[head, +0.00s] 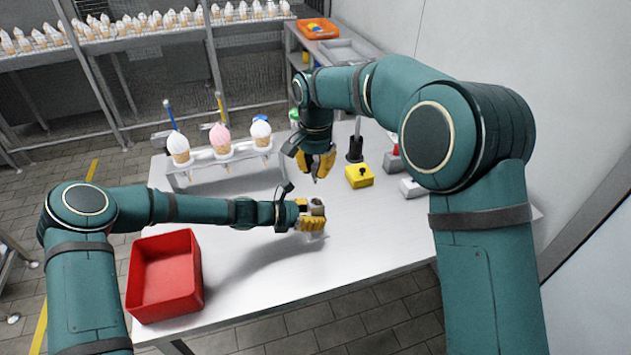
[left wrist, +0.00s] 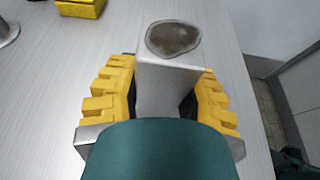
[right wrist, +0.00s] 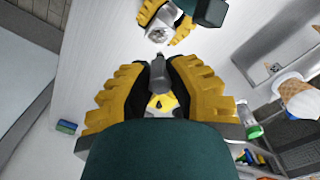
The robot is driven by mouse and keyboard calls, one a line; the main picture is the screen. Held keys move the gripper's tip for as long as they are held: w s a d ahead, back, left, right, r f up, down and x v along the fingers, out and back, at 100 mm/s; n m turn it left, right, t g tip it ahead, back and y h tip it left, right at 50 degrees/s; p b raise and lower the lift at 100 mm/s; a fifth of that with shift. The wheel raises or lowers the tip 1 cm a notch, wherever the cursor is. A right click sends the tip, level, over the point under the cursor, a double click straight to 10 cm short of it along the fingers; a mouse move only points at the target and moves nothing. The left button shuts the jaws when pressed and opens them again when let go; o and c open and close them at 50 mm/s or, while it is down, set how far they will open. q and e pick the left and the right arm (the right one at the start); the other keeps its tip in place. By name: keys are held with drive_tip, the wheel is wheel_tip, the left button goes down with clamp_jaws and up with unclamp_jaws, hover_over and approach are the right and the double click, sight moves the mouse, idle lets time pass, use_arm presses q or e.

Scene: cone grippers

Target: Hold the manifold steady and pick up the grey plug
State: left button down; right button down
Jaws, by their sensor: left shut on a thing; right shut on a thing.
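The manifold is a pale grey block with a dark round patch on its top. It stands between the yellow fingers of my left gripper (head: 311,215), which is shut on it over the table. The manifold (left wrist: 158,85) shows clearly in the left wrist view, and its top (right wrist: 159,34) shows at the upper middle of the right wrist view. My right gripper (head: 316,165) is shut on the grey plug (right wrist: 159,75), whose tip points toward the manifold. In the head view, the right gripper is above and behind the manifold, apart from it. The fingers hide much of the plug.
A yellow block (head: 359,177) with a dark mark and a black post (head: 355,145) stand right of the right gripper. A rack (head: 195,182) with ice-cream cones stands at the back left. A red crate (head: 165,275) is at the front left. The table's front middle is clear.

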use_arm(q)
drive_tip(key=shift+f, duration=0.1)
idle(0.3)
drive_tip(key=c, duration=0.5)
unclamp_jaws()
drive_tip(key=shift+c, duration=0.2)
drive_tip(key=v, duration=1.2)
